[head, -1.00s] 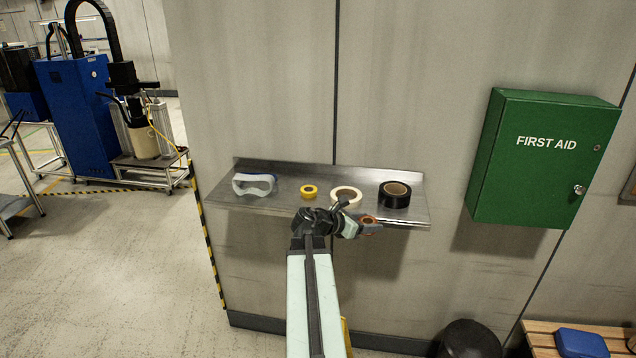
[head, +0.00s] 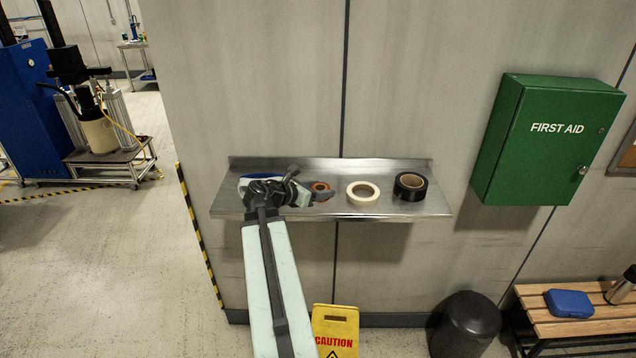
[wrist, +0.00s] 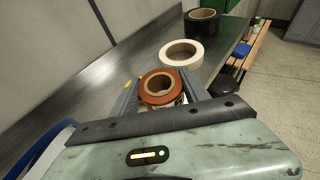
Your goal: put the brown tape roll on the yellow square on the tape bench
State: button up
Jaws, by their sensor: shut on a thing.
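The brown tape roll (head: 321,186) is between the fingers of my gripper (head: 318,192), which is shut on it, over the left-middle part of the steel wall shelf. In the wrist view the brown roll (wrist: 148,95) lies flat-side up between the two grey fingers. I cannot tell whether it touches the shelf. Small bits of yellow show beside the fingers in the wrist view; what they belong to is mostly hidden. I cannot make out a yellow square.
On the steel shelf (head: 436,205), a cream tape roll (head: 351,195) and a black tape roll (head: 407,192) stand to the right. Goggles (head: 244,185) are partly hidden behind my gripper. A green first aid cabinet (head: 545,150) hangs at right. A yellow caution sign (head: 336,325) stands below.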

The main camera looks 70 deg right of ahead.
jog(key=shift+w, duration=0.2)
jog(key=b, duration=0.2)
send_over(339, 183)
jog(key=shift+w+a+f, duration=0.1)
jog(key=shift+a+f, duration=0.3)
jog(key=shift+f, duration=0.25)
jog(key=f+b, duration=0.3)
jog(key=f, duration=0.1)
jog(key=shift+d, duration=0.35)
jog(key=shift+r, duration=0.2)
jog(key=shift+f, duration=0.15)
jog(key=o, duration=1.2)
jog(key=shift+o, duration=0.2)
